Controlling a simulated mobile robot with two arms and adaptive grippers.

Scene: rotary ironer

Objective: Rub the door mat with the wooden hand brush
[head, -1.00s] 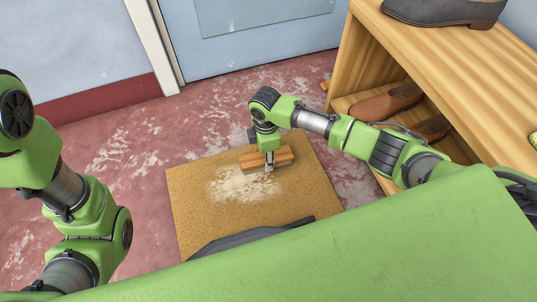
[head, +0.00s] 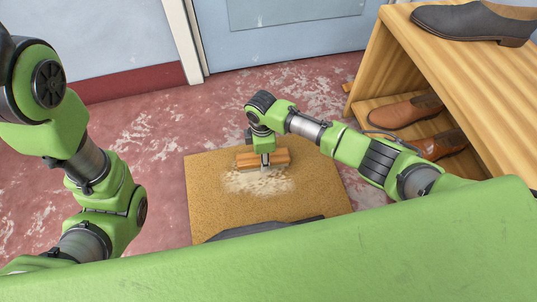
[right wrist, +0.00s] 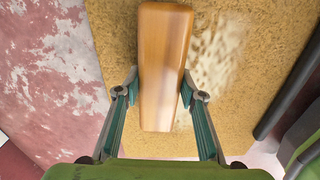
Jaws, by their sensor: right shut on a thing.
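The wooden hand brush (head: 262,159) is a light brown block on the tan door mat (head: 215,205), toward the mat's far side. My right gripper (head: 266,165) is shut on the brush from above. In the right wrist view the brush (right wrist: 163,65) lies between the two fingers of the gripper (right wrist: 160,88), over the mat (right wrist: 115,35). Its bristles are hidden. A pale dusty patch (head: 258,184) shows on the mat just nearer than the brush. My left arm is at the left of the head view, but its gripper is out of view.
A wooden shoe rack (head: 400,70) stands at the right, with a dark shoe (head: 470,22) on top and brown shoes (head: 405,111) inside. A blue door (head: 290,40) is at the back. The worn red floor (head: 135,150) left of the mat is clear.

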